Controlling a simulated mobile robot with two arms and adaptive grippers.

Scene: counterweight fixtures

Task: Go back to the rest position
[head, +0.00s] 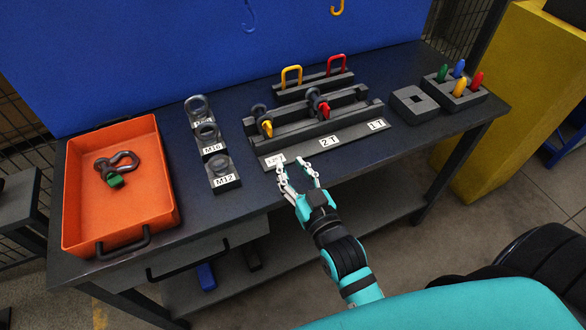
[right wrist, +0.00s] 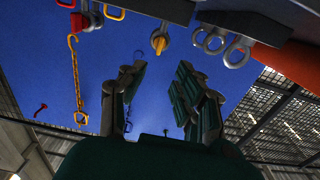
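My right gripper (head: 297,168) is at the front edge of the dark workbench (head: 262,200), just in front of the stepped weight fixture (head: 318,118). Its fingers are spread and nothing is between them. The right wrist view also shows the right gripper (right wrist: 162,72) open and empty, with the blue back panel (right wrist: 60,70) behind it. I cannot tell whether the fingertips touch the fixture's label strip. My left gripper is in neither view.
An orange tray (head: 85,215) with a shackle (head: 116,166) stands at left. Labelled eye-bolt blocks (head: 218,165) stand beside it. A square-holed block (head: 414,104) and a holder with coloured pegs (head: 440,97) are at right. A yellow cabinet (head: 530,110) stands beyond the bench.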

